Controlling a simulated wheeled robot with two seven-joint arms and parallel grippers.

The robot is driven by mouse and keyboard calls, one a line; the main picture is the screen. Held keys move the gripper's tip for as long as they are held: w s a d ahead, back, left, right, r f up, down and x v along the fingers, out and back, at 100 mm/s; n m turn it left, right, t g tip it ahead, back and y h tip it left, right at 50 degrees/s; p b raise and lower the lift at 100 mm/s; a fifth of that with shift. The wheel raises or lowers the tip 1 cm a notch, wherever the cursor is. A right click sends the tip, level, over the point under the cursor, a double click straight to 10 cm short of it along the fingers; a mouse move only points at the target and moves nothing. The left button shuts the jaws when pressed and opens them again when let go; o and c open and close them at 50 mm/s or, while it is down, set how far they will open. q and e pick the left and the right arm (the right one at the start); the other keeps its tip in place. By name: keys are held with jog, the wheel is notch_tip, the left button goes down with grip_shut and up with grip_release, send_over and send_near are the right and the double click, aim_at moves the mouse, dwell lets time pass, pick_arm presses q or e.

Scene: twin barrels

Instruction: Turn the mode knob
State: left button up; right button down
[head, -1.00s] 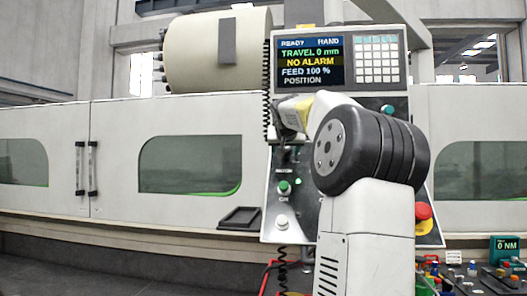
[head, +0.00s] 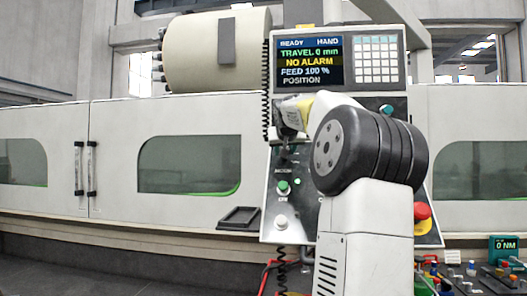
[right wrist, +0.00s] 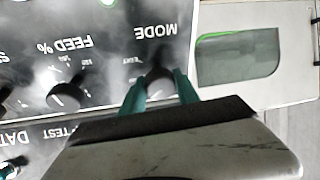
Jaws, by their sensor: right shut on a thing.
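The mode knob (right wrist: 158,79) is a dark round knob on the grey control panel, beside the upside-down word MODE in the right wrist view. My right gripper (right wrist: 159,84) has its two teal fingers on either side of the knob and is shut on it. In the head view my right gripper (head: 287,128) is at the panel's upper left, below the screen, and the knob is hidden there by the gripper and wrist. My left gripper is in neither view.
The feed knob (right wrist: 67,95) sits beside the mode knob. The panel also has a screen (head: 308,62), a keypad (head: 376,58), a green button (head: 283,187) and a red emergency button (head: 422,211). A coiled cable (head: 266,90) hangs along its left edge. My right arm covers the panel's middle.

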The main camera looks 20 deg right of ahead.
jog(key=n+y, duration=0.1)
jog(key=n, duration=0.2)
jog(key=n+y, duration=0.1)
jog(key=n, duration=0.2)
jog(key=shift+a+n, duration=0.1)
jog(key=shift+n, duration=0.2)
jog(key=n+g+y, duration=0.1)
jog(key=n, duration=0.4)
jog(key=shift+f, duration=0.1)
dwell(0.3)
jog(key=c, duration=0.9)
grip_release()
jog(key=shift+s+r, duration=0.2)
jog(key=shift+r, duration=0.1)
jog(key=v, duration=0.7)
jog(key=shift+a, duration=0.1)
